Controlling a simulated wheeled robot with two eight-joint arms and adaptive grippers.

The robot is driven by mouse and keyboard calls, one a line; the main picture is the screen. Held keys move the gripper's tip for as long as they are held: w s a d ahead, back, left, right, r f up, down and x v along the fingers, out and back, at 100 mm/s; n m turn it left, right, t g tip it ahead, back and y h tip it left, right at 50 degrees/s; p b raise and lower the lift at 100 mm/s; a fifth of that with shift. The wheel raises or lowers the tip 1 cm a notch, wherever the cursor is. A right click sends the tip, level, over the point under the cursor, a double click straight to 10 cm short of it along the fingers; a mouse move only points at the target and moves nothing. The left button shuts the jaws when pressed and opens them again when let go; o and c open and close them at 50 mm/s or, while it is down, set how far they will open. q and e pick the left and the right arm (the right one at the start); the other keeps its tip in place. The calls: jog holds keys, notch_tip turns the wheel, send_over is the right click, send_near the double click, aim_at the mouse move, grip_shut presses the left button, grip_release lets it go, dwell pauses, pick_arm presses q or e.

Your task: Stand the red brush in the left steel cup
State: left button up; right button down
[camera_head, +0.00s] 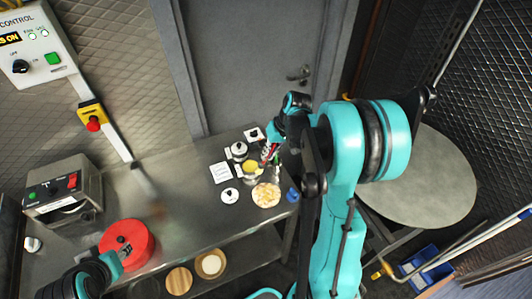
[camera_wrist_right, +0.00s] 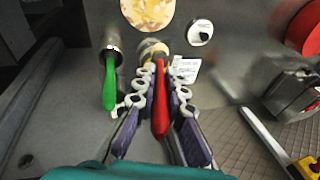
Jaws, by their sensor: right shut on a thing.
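The red brush (camera_wrist_right: 160,100) is between the fingers of my right gripper (camera_wrist_right: 162,75), which is shut on it. In the wrist view its far end overlaps a small bowl with yellow contents (camera_wrist_right: 152,47); I cannot tell whether they touch. A steel cup (camera_wrist_right: 112,50) holding a green brush (camera_wrist_right: 109,82) is left of my fingers in that view. The left steel cup is not clearly visible, perhaps hidden by the brush and fingers. In the head view my right gripper (camera_head: 270,150) is over the table's right end. My left gripper (camera_head: 116,258) is near a red round thing; its fingers are unclear.
The steel table (camera_head: 170,205) carries the red round thing (camera_head: 128,243), a steel machine with a red switch (camera_head: 62,188), a white card (camera_head: 220,172) and a plate of pale pieces (camera_head: 266,195). A round table (camera_head: 440,185) stands at right. The table's middle is mostly clear.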

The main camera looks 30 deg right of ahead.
pick_arm(q)
notch_tip(320, 180, up, 6)
jog(key=p, duration=0.5)
pick_arm(e)
jog(key=w+d+r+h, duration=0.3)
jog(key=w+d, duration=0.4)
jog(key=w, duration=0.5)
pick_arm(q)
notch_tip(320, 180, down, 7)
jog(key=b, duration=0.6)
jog(key=shift+r, duration=0.15)
pick_arm(e)
jog(key=s+x, duration=0.2)
jog(key=x, duration=0.7)
jog(key=shift+w+f, duration=0.25)
jog(key=shift+f, duration=0.2)
pick_arm(q)
jog(key=shift+w, duration=0.1)
pick_arm(e)
jog(key=c, duration=1.5)
grip_release()
jog(key=v, duration=1.2)
jog(key=shift+s, duration=0.25)
